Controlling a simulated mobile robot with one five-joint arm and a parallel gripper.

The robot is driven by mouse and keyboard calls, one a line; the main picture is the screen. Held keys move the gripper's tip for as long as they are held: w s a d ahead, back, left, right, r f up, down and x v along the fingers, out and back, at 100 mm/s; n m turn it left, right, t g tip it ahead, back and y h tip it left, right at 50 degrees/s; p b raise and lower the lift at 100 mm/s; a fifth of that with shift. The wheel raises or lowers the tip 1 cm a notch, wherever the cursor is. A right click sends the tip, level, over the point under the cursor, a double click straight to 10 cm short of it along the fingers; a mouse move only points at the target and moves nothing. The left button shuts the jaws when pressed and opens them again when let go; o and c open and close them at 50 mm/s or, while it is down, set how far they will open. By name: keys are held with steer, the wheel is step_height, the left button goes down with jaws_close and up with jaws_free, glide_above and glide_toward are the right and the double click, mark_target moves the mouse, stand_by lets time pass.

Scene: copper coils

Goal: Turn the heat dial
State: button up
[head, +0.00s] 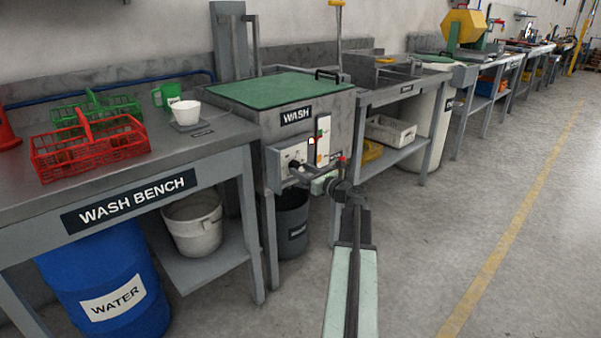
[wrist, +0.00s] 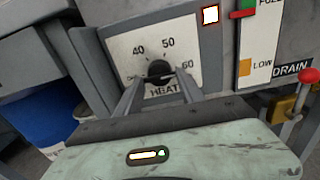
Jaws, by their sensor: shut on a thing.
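The heat dial (wrist: 159,71) is a small dark knob on a white plate marked 40, 50, 60 and HEAT, on the front of the wash tank. In the wrist view my gripper (wrist: 160,80) reaches to it, with a finger on each side, shut on the knob. The fingers partly cover the plate's lower edge and the knob's lower part. I cannot tell exactly where the dial points. In the head view the dial plate (head: 293,156) shows on the tank front, with my gripper (head: 297,168) at it.
A lit square lamp (wrist: 211,15) and a level gauge (wrist: 247,60) sit right of the dial. A red-knobbed drain lever (wrist: 308,75) stands close by at right. The wash tank has a green lid (head: 275,90). The wash bench (head: 220,135) is at left; open floor lies right.

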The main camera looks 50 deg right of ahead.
steer(key=o, duration=1.4)
steer(key=shift+c, duration=0.2)
steer(key=s, duration=0.7)
steer(key=shift+s+a, duration=0.25)
steer(key=shift+s, duration=0.15)
steer(key=shift+f, duration=0.1)
